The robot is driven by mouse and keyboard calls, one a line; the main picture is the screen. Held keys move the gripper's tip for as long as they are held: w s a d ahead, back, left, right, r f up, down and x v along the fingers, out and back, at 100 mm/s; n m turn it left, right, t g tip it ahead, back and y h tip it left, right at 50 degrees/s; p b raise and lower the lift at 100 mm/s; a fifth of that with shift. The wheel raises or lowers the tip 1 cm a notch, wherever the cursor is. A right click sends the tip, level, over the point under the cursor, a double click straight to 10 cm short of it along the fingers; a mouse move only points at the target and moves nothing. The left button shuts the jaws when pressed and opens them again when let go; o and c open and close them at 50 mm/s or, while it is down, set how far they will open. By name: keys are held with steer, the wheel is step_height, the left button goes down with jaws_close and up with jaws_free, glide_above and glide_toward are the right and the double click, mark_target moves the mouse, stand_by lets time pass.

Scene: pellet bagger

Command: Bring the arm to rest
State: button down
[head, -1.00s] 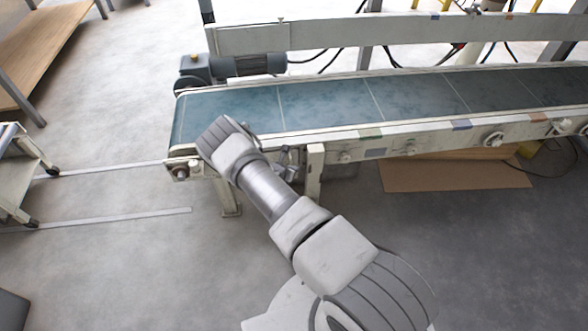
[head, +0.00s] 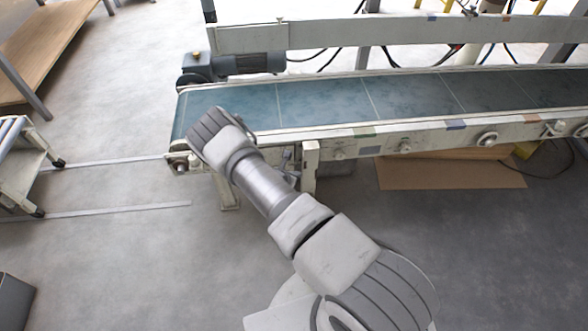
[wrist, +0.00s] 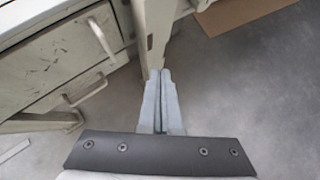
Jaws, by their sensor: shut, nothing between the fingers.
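My gripper (wrist: 160,74) shows in the wrist view with its two grey fingers together and nothing between them. It points down beside a pale metal leg of the conveyor frame (wrist: 152,25), and the fingertips appear close to that leg; I cannot tell whether they touch. In the head view my gripper is hidden behind my arm, whose bent joint is in front of the near left end of the conveyor (head: 330,103).
The conveyor belt is empty. A brown cardboard sheet (head: 450,175) lies on the floor beneath it, also in the wrist view (wrist: 235,12). A roller cart (head: 30,160) and a wooden-topped table (head: 45,45) stand at left.

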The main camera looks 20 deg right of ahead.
steer(key=s+d+r+m+g+h+p, duration=0.15)
steer(key=r+m, duration=0.55)
steer(key=r, duration=1.2)
steer(key=s+d+r+m+g+y, duration=0.1)
steer(key=s+r+m, duration=0.2)
steer(key=r+m, duration=1.05)
steer(key=s+a+r+m+y, duration=0.1)
steer(key=s+r, duration=0.5)
steer(key=r, duration=0.3)
steer(key=s+a+r+y, duration=0.1)
steer(key=s+r+y, duration=0.1)
steer(key=s+r, duration=0.6)
steer(key=s+a+r+m+t+y, duration=0.1)
steer(key=s+a+r+m+y, duration=0.1)
steer(key=s+a+r, duration=0.3)
steer(key=s+a+r+m+t+y, duration=0.1)
steer(key=s+a+r+m+y, duration=0.2)
steer(key=s, duration=0.4)
step_height(320, 180, up, 16)
steer(key=a+p, duration=0.1)
steer(key=p, duration=1.6)
steer(key=shift+r, duration=0.25)
